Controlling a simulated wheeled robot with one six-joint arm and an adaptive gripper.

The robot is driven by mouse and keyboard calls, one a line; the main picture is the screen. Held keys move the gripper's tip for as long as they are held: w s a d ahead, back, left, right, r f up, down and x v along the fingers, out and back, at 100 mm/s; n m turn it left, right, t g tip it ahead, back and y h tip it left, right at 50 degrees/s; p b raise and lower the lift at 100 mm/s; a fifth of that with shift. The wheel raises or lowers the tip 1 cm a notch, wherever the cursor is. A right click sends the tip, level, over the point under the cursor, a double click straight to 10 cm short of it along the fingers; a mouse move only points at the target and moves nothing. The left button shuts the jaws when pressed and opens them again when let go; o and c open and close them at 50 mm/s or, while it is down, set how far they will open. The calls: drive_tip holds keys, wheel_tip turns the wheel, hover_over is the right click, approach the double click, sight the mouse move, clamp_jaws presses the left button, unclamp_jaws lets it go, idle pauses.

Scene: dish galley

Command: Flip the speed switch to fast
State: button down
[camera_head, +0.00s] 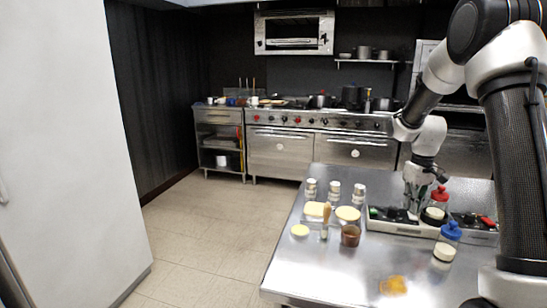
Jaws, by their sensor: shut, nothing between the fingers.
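A low, pale appliance (380,224) with dark top panels and small green spots sits on the steel table. It may bear the speed switch, but the switch is too small to make out and its position cannot be told. My gripper (413,214) points down over the right part of this appliance, with its fingers shut and empty. Its tip is at or just above the panel; contact cannot be told. A second dark panel (472,221) with a red part lies to the right, partly hidden by my arm.
A red-capped bottle (438,200) stands close to the right of my gripper, and a blue-capped bottle (447,241) stands in front. Small jars (334,190), pale dishes (348,213) and a brown cup (350,235) occupy the left. The table's front-left area (320,270) is clear.

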drive_tip(key=shift+f, duration=0.1)
wheel_tip(320, 180, up, 7)
idle(0.8)
